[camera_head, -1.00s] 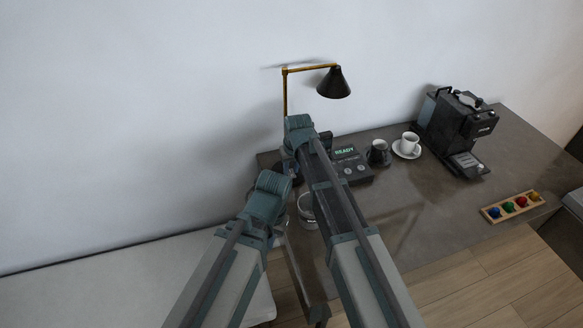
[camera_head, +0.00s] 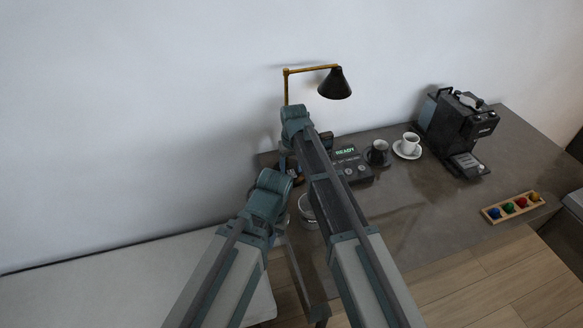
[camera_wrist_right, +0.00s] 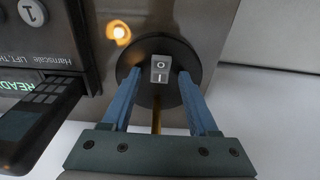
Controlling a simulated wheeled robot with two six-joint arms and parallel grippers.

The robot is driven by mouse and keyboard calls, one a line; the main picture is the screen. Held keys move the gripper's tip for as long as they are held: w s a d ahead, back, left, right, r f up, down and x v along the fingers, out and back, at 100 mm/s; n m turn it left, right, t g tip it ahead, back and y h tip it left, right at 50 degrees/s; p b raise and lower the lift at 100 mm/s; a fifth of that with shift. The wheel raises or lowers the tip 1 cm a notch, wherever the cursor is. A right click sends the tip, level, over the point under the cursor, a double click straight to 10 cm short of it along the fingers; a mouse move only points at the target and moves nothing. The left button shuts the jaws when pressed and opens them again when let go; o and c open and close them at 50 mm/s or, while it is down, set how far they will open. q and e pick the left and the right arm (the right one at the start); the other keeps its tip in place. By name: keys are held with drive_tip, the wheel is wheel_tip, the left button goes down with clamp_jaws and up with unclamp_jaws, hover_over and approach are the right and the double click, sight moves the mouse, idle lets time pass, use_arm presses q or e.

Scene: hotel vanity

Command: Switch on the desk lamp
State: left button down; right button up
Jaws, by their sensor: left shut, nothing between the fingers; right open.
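The desk lamp has a brass arm and a black cone shade (camera_head: 335,84), near the wall in the head view. Its round dark base (camera_wrist_right: 190,52) shows in the right wrist view, with a pale rocker switch (camera_wrist_right: 160,69) marked O and I. My right gripper (camera_wrist_right: 160,76) is open, its blue fingers on either side of the switch; contact cannot be told. In the head view my right arm hides the lamp's base.
A black device (camera_head: 350,165) with a lit READY display sits beside the lamp base. Further right are a dark cup (camera_head: 378,153), a white cup on a saucer (camera_head: 410,144), a coffee machine (camera_head: 458,130) and a wooden tray (camera_head: 491,215) of coloured pieces. A small bright spot (camera_wrist_right: 119,32) shows near the base.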

sight(293, 175)
drive_tip(key=shift+r, duration=0.2)
wheel_tip(293, 175, up, 13)
drive_tip(key=s+p, duration=0.1)
drive_tip(key=p, duration=1.2)
drive_tip(key=shift+s+d+r+p, duration=0.15)
drive_tip(key=shift+d+r+p, duration=0.05)
drive_tip(key=shift+p, duration=0.15)
drive_tip(key=s+d+h, duration=0.1)
drive_tip(key=s+d, duration=0.1)
drive_tip(key=s, duration=1.1)
drive_tip(key=s+d+g, duration=0.1)
drive_tip(key=s+d, duration=0.2)
drive_tip(key=s, duration=1)
drive_tip(key=shift+d+g+h, duration=0.3)
drive_tip(key=shift+d+h, duration=0.05)
drive_tip(key=shift+h, duration=0.05)
drive_tip(key=shift+w, duration=0.1)
